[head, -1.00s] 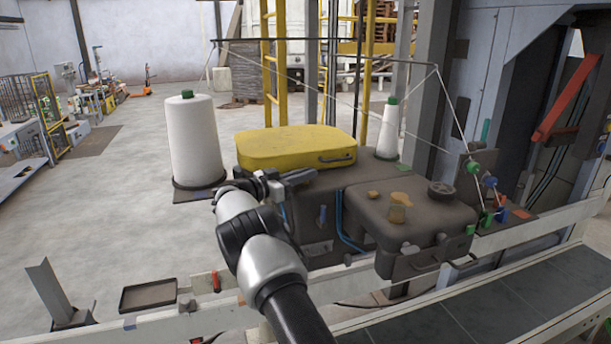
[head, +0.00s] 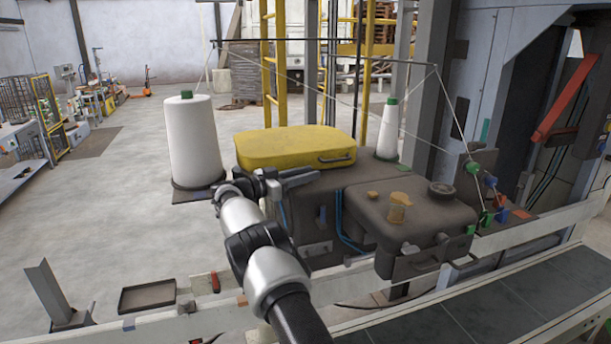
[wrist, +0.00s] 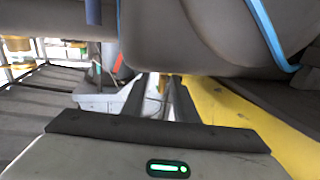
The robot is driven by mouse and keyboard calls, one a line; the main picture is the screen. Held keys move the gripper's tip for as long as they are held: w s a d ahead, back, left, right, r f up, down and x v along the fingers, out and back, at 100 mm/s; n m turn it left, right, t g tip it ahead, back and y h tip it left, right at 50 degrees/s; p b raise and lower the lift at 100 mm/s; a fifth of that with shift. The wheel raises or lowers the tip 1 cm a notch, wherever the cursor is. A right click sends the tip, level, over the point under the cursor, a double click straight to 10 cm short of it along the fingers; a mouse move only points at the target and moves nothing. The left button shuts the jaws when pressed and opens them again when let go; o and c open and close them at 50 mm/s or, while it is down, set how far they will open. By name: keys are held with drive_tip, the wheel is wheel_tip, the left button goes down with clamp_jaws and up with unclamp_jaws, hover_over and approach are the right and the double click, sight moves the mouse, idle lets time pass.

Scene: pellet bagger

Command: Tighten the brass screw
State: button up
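I cannot tell which one is the brass screw. Brass-coloured parts (wrist: 20,44) also show at the left edge of the wrist view. My gripper (head: 310,174) is left of these parts, by the front edge of the yellow cover (head: 296,146), and clearly apart from them. In the wrist view its two dark fingers (wrist: 160,98) stand apart, with no held object visible between them.
A large white thread cone (head: 194,142) stands at the left, a smaller one (head: 390,132) behind the machine head. A dark round knob (head: 441,190) is on its top. Threads run to green guides at right. A pale rail and conveyor (head: 500,300) lie in front.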

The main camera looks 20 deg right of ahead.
drive_tip(key=shift+a, duration=0.15)
drive_tip(key=b+v, duration=0.1)
drive_tip(key=v, duration=1.6)
drive_tip(key=shift+a+b, duration=0.15)
drive_tip(key=shift+b, duration=0.25)
drive_tip(key=shift+f, duration=0.1)
